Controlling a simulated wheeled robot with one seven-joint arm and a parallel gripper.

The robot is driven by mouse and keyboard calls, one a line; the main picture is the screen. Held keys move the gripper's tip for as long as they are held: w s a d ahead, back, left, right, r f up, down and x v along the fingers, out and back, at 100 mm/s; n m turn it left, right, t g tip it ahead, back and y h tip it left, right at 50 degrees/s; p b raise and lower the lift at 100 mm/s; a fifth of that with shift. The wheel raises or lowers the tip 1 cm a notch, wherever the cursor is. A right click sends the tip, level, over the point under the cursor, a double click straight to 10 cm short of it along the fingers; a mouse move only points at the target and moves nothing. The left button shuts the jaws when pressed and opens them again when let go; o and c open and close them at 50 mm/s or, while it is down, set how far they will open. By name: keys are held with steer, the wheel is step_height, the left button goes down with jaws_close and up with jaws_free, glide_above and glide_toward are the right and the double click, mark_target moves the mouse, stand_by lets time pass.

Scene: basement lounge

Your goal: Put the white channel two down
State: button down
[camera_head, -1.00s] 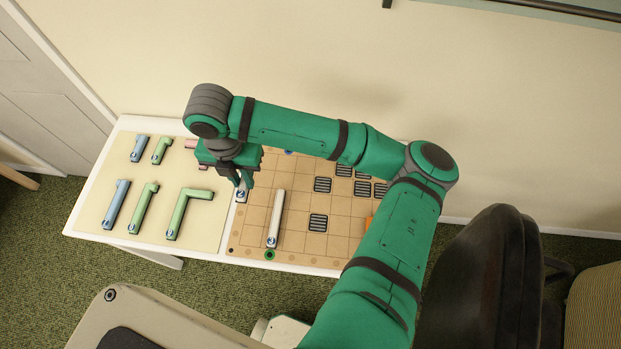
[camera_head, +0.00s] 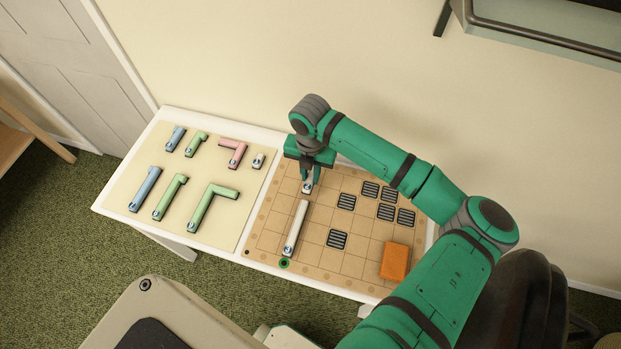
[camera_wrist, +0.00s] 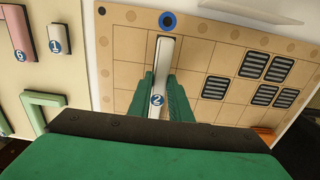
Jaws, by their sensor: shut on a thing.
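My gripper (camera_head: 311,181) is shut on the white channel two (camera_head: 307,188), whose blue label shows just below the fingers. In the wrist view, the white channel (camera_wrist: 162,70) with label "2" lies between my green fingers (camera_wrist: 163,102). Its far end points to the blue ring (camera_wrist: 168,20) at the board's far edge. The channel is over the tan grid board (camera_head: 315,235), in line with a long white channel (camera_head: 296,225) lying nearer the front. Any gap beneath it cannot be told. The green ring (camera_head: 284,264) is at the front edge.
Several dark slatted squares (camera_head: 337,240) and an orange block (camera_head: 395,261) occupy the board's right side. Blue, green and pink channels and a short white piece (camera_head: 258,161) lie on the left mat (camera_head: 183,172). A wall stands behind the table.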

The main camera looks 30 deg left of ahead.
mark_target(310, 177)
steer(key=shift+f, duration=1.5)
steer(key=shift+f, duration=0.15)
steer(key=c, duration=1.6)
jaws_free()
step_height(310, 177, up, 12)
steer(key=shift+r, duration=0.2)
